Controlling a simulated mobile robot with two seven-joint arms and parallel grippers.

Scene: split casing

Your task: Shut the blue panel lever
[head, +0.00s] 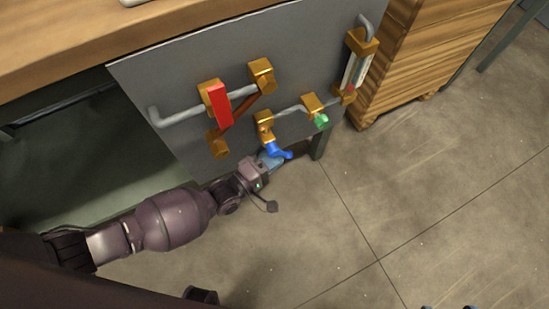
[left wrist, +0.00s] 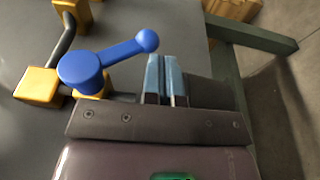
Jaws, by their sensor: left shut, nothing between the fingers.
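The blue lever (head: 277,151) is on the lower part of the grey panel (head: 150,75), at a gold valve block (head: 264,124). In the left wrist view the blue lever (left wrist: 110,57) has a round hub and an arm with a ball end pointing right and slightly up. My left gripper (head: 272,161) is right at the lever in the head view, with its fingers just below it. In the left wrist view the closed blue fingers (left wrist: 165,80) stand just right of and below the ball end. I cannot tell whether they touch it.
The panel also carries a red lever (head: 220,104), a green-tipped lever (head: 320,119) and a gauge-like part (head: 355,68) between gold blocks. A wooden drawer cabinet (head: 430,55) stands at the right. A table leg (head: 320,145) is behind the panel's lower edge. The floor in front is clear.

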